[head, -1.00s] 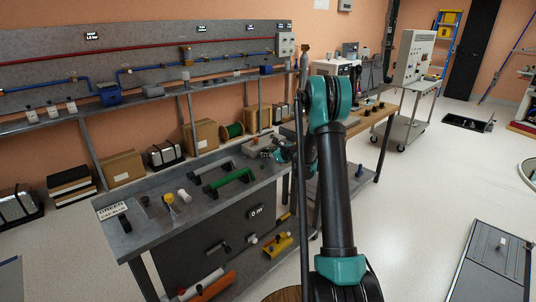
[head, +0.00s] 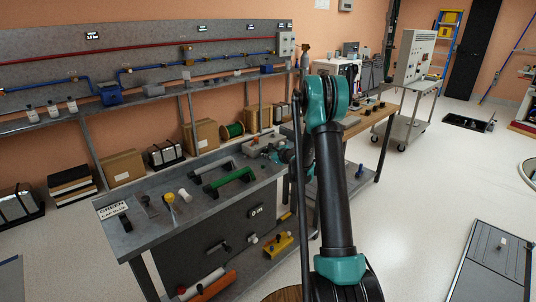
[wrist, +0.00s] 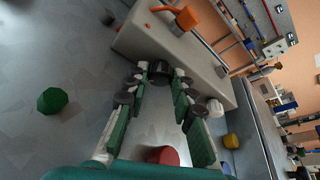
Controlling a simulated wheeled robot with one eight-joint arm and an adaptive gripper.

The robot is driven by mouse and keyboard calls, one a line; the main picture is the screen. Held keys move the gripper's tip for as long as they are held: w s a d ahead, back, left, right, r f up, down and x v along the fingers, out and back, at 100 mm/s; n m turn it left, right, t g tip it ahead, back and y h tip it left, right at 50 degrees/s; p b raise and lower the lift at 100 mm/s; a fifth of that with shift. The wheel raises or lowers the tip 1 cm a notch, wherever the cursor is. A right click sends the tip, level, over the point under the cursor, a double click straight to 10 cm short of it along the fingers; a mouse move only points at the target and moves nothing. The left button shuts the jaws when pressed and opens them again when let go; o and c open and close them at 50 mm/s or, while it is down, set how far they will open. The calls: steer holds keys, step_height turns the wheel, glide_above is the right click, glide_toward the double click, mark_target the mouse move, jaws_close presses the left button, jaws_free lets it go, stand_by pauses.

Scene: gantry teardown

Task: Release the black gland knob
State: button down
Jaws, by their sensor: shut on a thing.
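The black gland knob (wrist: 160,68) sits at the face of a pale grey block (wrist: 150,40) in the wrist view. My gripper (wrist: 160,76) has its fingertips on either side of the knob and is shut on it. The fingers partly hide the knob. In the head view my gripper (head: 273,153) is at the grey block (head: 262,141) on the far end of the metal bench. The knob is too small to make out there.
An orange knob (wrist: 186,18) and a white knob (wrist: 215,108) are close to the block. A green knob (wrist: 52,101), a red cap (wrist: 163,155) and a yellow knob (wrist: 231,141) are nearby.

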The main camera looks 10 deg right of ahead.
steer(key=c, duration=1.3)
jaws_free()
steer(key=shift+o, duration=0.2)
